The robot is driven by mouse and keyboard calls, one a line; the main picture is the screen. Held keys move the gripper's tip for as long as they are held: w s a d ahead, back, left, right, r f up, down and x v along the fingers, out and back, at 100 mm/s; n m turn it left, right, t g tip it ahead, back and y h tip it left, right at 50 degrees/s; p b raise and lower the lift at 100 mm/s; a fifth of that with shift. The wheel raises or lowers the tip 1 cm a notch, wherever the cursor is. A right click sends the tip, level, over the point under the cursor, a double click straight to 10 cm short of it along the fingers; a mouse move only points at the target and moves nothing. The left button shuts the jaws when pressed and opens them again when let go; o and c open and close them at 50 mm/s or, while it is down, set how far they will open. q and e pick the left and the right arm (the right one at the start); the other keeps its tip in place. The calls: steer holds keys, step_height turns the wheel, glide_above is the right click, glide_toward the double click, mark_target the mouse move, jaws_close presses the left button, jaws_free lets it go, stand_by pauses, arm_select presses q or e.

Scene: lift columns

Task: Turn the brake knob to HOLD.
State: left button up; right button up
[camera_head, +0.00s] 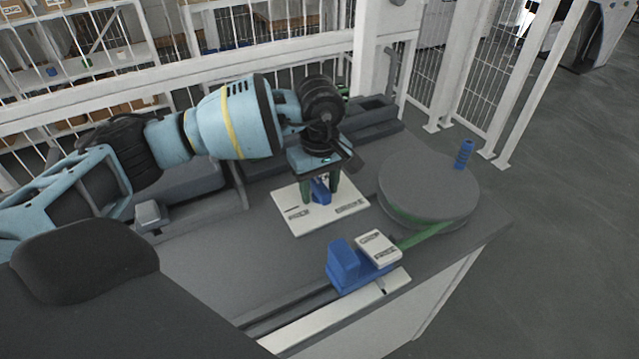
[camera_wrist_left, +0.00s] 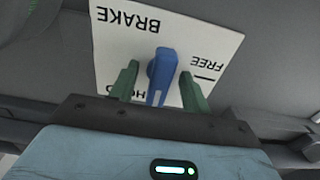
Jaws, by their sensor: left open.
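The blue brake knob (camera_head: 320,192) stands on a white plate (camera_head: 297,222) marked BRAKE, FREE and HOLD. My left gripper (camera_head: 320,196) points down over the plate, open, with its green fingers on either side of the knob. In the left wrist view, the knob (camera_wrist_left: 161,74) lies between the fingers, with small gaps showing beside it. Its white line points to the bottom of the picture, beside the HOLD lettering (camera_wrist_left: 141,95). FREE (camera_wrist_left: 207,62) and a black line lie to the right. A finger partly covers HOLD, and its mark is hidden. My right gripper is out of view.
A grey drum (camera_head: 428,186) with a blue handle (camera_head: 464,154) and a green band stands right of the plate. White fence posts stand behind.

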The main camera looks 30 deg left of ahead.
mark_target(320, 185)
arm_select(q)
steer(key=shift+r+p, duration=1.95)
steer(key=shift+r, duration=2.65)
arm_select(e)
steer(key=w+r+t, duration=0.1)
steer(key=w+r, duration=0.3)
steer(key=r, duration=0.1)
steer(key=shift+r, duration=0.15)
arm_select(q)
steer(key=shift+f, duration=0.15)
